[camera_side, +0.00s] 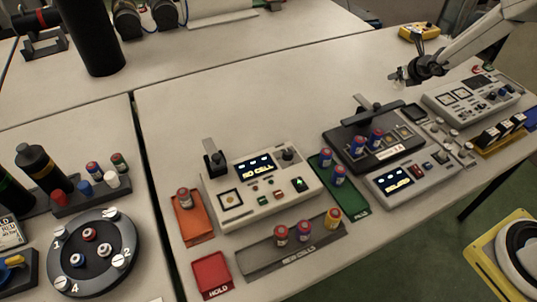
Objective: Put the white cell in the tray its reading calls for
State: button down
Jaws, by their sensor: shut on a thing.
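My gripper (401,76) is at the upper right, raised above the back of the bench. It is shut on a small pale thing (396,75), too small to identify surely as the white cell. The green PASS tray (354,206) holds blue cells. The orange tray (194,225) holds one reddish cell with a greyish top (184,197). The red HOLD tray (211,270) is empty at the front. The tester (262,190) has a display that seems to read "NO CELL". A second meter (405,181) has a lit display that I cannot read surely.
A grey rack (262,262) holds red, purple and yellow cells. A dark fixture (348,140) with blue cells stands behind the second meter. Another panel (469,100) is at the right. A round numbered carousel (92,250) is at the left. The bench behind the tester is clear.

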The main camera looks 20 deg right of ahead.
jog(key=shift+s+r, duration=0.1)
jog(key=shift+s, duration=0.1)
jog(key=shift+a, duration=0.1)
dwell(0.4)
jog(key=shift+w+a, duration=0.2)
jog(key=shift+a, duration=0.35)
jog(key=s+a+n+y, duration=0.1)
jog(key=a+n+y, duration=0.5)
jog(key=a, duration=2.8)
jog(key=s+a+n+g+y, duration=0.1)
jog(key=s+a+n+g, duration=0.1)
jog(key=s+a, duration=0.8)
jog(key=s+a+n+g+y, duration=0.1)
jog(key=s+a+n, duration=0.4)
jog(key=s+a, duration=0.5)
jog(key=a+y, duration=0.1)
jog(key=a, duration=0.5)
jog(key=shift+r+g, duration=0.35)
jog(key=shift+g, duration=0.05)
jog(key=shift+a, duration=0.1)
